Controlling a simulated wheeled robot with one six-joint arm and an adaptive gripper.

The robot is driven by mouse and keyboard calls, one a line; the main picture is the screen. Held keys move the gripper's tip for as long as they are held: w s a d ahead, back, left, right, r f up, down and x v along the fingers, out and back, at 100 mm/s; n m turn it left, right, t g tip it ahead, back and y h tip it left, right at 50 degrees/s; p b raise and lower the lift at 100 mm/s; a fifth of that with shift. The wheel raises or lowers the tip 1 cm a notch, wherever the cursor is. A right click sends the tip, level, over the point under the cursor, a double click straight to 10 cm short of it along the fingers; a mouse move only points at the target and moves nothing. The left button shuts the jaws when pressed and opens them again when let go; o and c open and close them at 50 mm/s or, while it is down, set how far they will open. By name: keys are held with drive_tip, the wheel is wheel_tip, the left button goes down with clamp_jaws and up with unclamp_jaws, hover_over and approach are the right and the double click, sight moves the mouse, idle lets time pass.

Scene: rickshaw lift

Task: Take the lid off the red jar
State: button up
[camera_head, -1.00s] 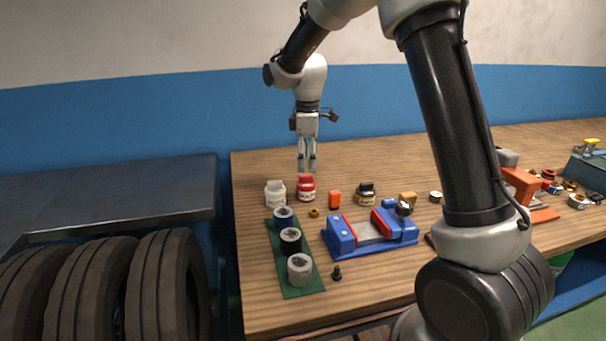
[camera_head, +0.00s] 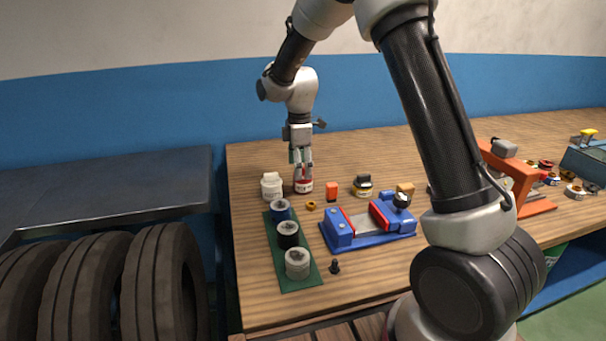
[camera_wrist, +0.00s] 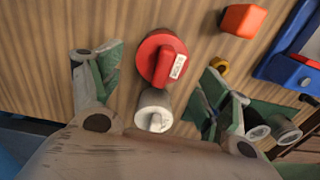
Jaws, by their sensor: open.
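The red jar (camera_head: 304,187) stands on the wooden bench, next to the white jar (camera_head: 271,187). In the wrist view its red lid (camera_wrist: 161,58) shows from above, with a raised bar across it and a small white label. My gripper (camera_head: 303,172) points down right over the red jar, with its fingers at about lid height and hiding part of the lid. In the wrist view the fingers are spread wide, with the red lid between and a little beyond them. Whether they touch the lid cannot be told.
A green strip with several round pots (camera_head: 297,264) lies in front. A blue vise (camera_head: 342,232), an orange block (camera_head: 331,191), a brass nut (camera_head: 311,205) and a dark-lidded jar (camera_head: 362,186) stand to the right. Tyres (camera_head: 160,285) are below left, off the bench.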

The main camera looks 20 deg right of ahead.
drive_tip(key=shift+f, duration=0.5)
drive_tip(key=shift+c, duration=0.2)
drive_tip(key=shift+s, duration=0.1)
drive_tip(key=c, duration=1.3)
